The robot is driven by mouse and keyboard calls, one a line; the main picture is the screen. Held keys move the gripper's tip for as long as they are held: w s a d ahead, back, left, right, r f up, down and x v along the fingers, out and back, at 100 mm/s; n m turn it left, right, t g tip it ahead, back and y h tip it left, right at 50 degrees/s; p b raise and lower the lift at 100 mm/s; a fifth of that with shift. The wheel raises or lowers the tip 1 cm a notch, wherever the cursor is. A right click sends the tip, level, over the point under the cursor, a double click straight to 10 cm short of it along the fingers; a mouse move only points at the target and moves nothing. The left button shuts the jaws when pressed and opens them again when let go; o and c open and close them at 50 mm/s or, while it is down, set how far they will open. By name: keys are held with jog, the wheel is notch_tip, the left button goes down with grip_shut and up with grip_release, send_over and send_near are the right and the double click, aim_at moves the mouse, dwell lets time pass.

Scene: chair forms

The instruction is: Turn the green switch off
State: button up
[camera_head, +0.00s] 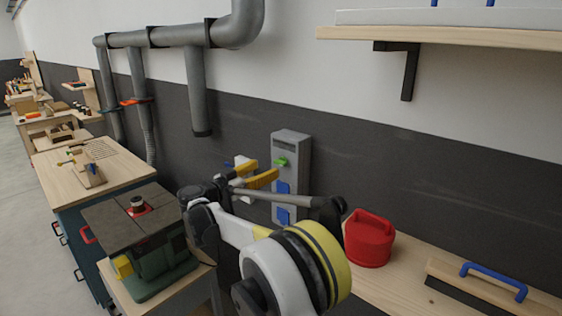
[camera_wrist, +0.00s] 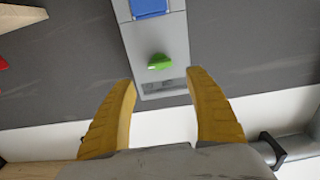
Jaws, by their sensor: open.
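The green switch (camera_head: 281,162) is a small knob near the top of a grey wall box (camera_head: 304,160) in the head view. In the wrist view the green switch (camera_wrist: 159,62) stands out from the face of the box (camera_wrist: 171,36), appearing upside down. My gripper (camera_head: 262,173) has yellow fingers and is just left of and below the switch in the head view. In the wrist view my gripper (camera_wrist: 161,82) is open, with nothing between the fingertips. The switch shows just beyond and between the tips, and I see no contact.
A red container (camera_head: 369,239) and a blue-handled tool (camera_head: 493,281) are on the bench (camera_head: 400,284) below. A wooden shelf (camera_head: 450,37) is above right. Grey pipes (camera_head: 197,90) run along the wall left of the box.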

aim_at(278, 162)
jog(key=x, duration=0.8)
jog(key=shift+a+b, duration=0.1)
jog(key=shift+b, duration=0.3)
jog(key=c, duration=1.2)
